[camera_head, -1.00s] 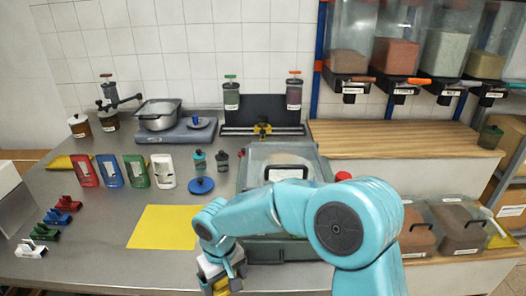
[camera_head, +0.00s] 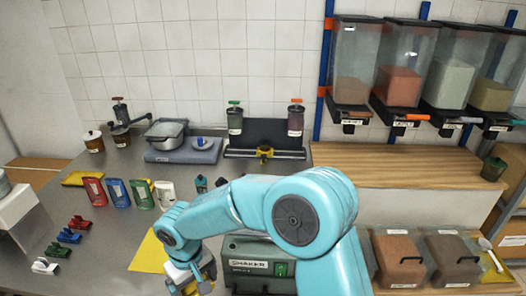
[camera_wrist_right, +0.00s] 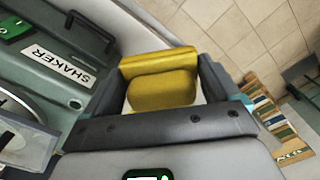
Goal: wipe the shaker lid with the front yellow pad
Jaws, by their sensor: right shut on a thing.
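My right gripper (camera_wrist_right: 165,90) is shut on a yellow pad (camera_wrist_right: 162,90), which sits between its dark fingers in the right wrist view. In the head view the gripper (camera_head: 192,284) is at the bottom edge, just left of the shaker, and the pad is hard to make out. The grey-green shaker (camera_head: 250,284) stands at the bottom middle with its label facing me. It also shows at the left of the right wrist view (camera_wrist_right: 30,80). Its lid is mostly hidden behind my right arm in the head view. My left gripper is not in view.
A yellow sheet (camera_head: 146,257) lies on the steel table left of the gripper. Another yellow pad (camera_head: 84,179) lies farther back, by several coloured packs. Lidded bins (camera_head: 399,255) stand on the right. A wooden shelf (camera_head: 380,165) runs under several dispensers.

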